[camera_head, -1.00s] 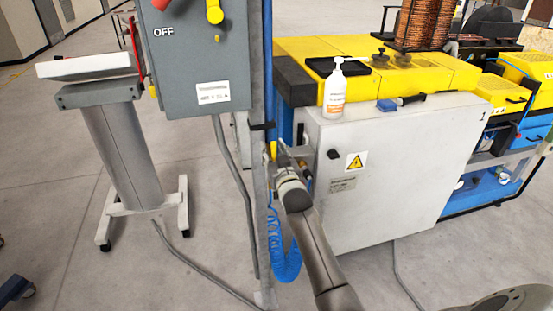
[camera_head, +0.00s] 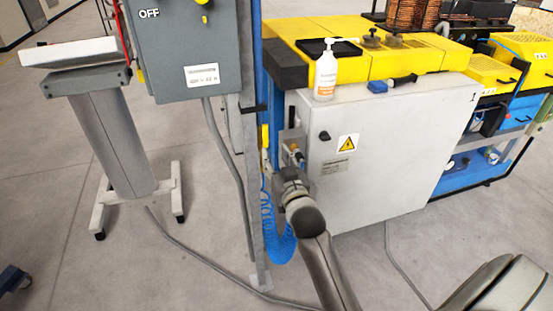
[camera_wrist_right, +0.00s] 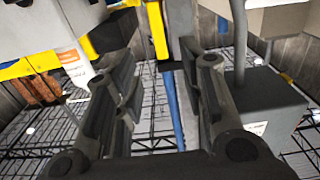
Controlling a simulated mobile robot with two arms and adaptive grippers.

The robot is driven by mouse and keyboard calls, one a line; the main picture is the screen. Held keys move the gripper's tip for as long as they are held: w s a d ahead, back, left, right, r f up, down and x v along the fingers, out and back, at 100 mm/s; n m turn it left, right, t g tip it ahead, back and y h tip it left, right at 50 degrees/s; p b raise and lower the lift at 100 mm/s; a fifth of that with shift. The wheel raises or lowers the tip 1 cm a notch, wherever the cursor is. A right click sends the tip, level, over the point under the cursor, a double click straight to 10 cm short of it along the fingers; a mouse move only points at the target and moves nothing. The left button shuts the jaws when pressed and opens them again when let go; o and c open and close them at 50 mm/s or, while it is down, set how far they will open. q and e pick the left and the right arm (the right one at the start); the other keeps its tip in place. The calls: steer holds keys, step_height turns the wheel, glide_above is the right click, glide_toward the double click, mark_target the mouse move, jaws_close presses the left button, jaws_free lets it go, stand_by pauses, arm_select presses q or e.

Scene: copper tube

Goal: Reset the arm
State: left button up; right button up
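My right arm reaches up from the bottom of the head view. My right gripper (camera_head: 290,166) is beyond its wrist joint, near the blue post and the front left edge of the white cabinet, mostly hidden by the wrist. In the right wrist view my right gripper (camera_wrist_right: 160,95) is open, its two dark fingers wide apart with nothing held between them. Part of a yellow and blue upright shows through the gap. I cannot tell from these views whether the fingers touch anything. My left gripper is not in view.
A white cabinet (camera_head: 375,165) carries a pump bottle (camera_head: 326,75). A grey switch box (camera_head: 187,50) hangs left of the blue post (camera_head: 270,90), with a blue coiled hose (camera_head: 283,245) below. A grey stand (camera_head: 108,140) is at left. Open floor lies in front.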

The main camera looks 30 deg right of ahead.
stand_by(0.4)
steer(key=s+a+f+n+g+y, duration=0.1)
steer(key=s+a+f+g, duration=0.25)
steer(key=f, duration=0.95)
steer(key=s+a+f+n+g+y, duration=0.15)
steer(key=s+f, duration=0.25)
steer(key=f, duration=0.8)
steer(key=s+a+f+n+g+y, duration=0.1)
steer(key=s+a+f+g, duration=0.25)
steer(key=f, duration=0.95)
steer(key=s+a+f+g, duration=0.1)
steer(key=s+f+g, duration=0.1)
steer(key=s+f, duration=0.7)
steer(key=s+a+f+g, duration=0.1)
steer(key=s+f+g, duration=0.1)
steer(key=s+f, duration=0.7)
steer(key=s+f+g, duration=0.2)
steer(key=s, duration=0.9)
steer(key=s+d+f+n+g+b, duration=0.1)
steer(key=s+f+g, duration=0.1)
steer(key=s, duration=0.9)
steer(key=shift+s+d, duration=0.15)
steer(key=shift+s, duration=0.05)
